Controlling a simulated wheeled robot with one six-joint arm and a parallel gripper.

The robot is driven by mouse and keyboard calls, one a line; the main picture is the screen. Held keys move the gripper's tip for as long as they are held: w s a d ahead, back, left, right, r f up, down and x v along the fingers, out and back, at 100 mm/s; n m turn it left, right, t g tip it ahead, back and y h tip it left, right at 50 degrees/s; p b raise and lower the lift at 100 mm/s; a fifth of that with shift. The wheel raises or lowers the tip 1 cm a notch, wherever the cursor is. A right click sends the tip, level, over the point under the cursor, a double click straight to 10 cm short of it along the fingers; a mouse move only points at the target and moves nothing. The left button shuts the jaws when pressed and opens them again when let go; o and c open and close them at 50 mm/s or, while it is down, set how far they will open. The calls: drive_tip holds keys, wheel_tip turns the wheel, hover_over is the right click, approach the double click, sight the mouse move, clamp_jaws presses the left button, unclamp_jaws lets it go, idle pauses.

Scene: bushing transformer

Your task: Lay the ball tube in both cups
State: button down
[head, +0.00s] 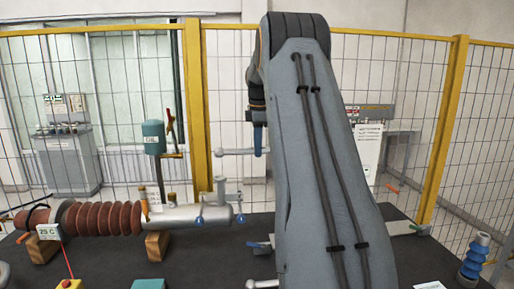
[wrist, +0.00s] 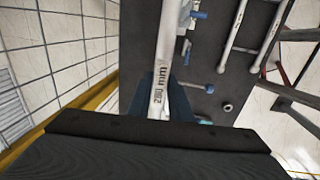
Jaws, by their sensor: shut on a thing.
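My gripper (wrist: 165,90) is shut on a pale tube (wrist: 159,70) marked 280 mm, which runs lengthwise between the blue fingers in the wrist view. In the head view, a blue finger of my gripper (head: 259,140) shows beside my arm. The tube (head: 235,152) is level there, in the air above the table, with a ball at its left end. My arm hides its right part. I cannot tell for certain which fittings are the two cups. Small blue-handled fittings (wrist: 198,15) stand near the tube's far end in the wrist view.
A brown ribbed bushing (head: 103,218) with a grey metal end (head: 190,215) rests on wooden blocks at left. More pale tubes (wrist: 238,35) lie on the dark table (wrist: 215,50). A yellow-framed fence (head: 193,100) is behind.

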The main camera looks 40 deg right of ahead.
wheel_tip(320, 180, down, 8)
drive_tip(key=b, duration=0.2)
drive_tip(key=shift+f, duration=0.2)
idle(0.4)
drive_tip(key=c, duration=1.5)
unclamp_jaws()
drive_tip(key=shift+c, duration=0.2)
drive_tip(key=shift+s+a+r+b, duration=0.15)
drive_tip(key=shift+r+b, duration=0.4)
drive_tip(key=shift+r, duration=0.75)
drive_tip(key=shift+s+r+b, duration=0.1)
drive_tip(key=shift+r+b, duration=0.5)
drive_tip(key=shift+r, duration=0.65)
drive_tip(key=shift+s+a+r+b, duration=0.15)
drive_tip(key=shift+r+b, duration=0.4)
drive_tip(key=shift+r, duration=0.75)
